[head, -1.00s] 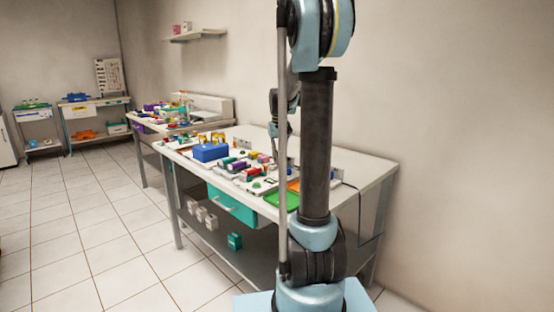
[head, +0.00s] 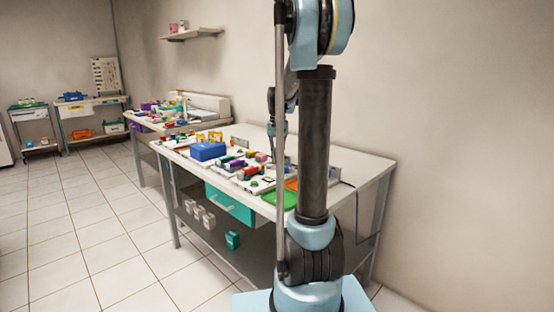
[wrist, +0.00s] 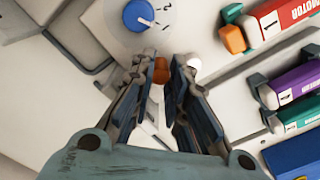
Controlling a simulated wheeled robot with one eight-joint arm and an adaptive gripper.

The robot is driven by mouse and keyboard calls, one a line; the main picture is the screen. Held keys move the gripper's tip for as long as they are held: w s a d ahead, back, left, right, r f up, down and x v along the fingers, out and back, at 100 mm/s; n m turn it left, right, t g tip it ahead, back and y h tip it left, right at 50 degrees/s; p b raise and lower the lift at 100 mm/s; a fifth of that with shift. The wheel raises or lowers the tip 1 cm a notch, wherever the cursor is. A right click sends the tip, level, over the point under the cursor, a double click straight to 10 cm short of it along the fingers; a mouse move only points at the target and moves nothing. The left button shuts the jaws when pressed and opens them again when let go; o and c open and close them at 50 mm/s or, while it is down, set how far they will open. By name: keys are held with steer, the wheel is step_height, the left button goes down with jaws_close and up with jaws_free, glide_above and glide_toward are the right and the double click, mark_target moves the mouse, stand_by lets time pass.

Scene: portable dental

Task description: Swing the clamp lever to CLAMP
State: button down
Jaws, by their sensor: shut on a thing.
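In the wrist view, my gripper (wrist: 160,66) reaches in from the bottom, its two dark fingers close together at the tips. Between the tips is a small orange-brown piece (wrist: 160,72), which looks like the clamp lever's end; the fingers hide much of it. Lever markings such as CLAMP cannot be read. In the head view, the gripper is too small and covered to make out, low over the white worktable (head: 350,160) behind my arm.
A blue dial knob (wrist: 138,15) on a pale round plate lies just beyond the fingertips. A dark cable runs at the left. A blue box (head: 208,151) and green tray (head: 279,199) sit on the table.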

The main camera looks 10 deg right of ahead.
steer(key=c, duration=1.5)
jaws_free()
step_height(320, 180, up, 12)
steer(key=shift+f, duration=0.1)
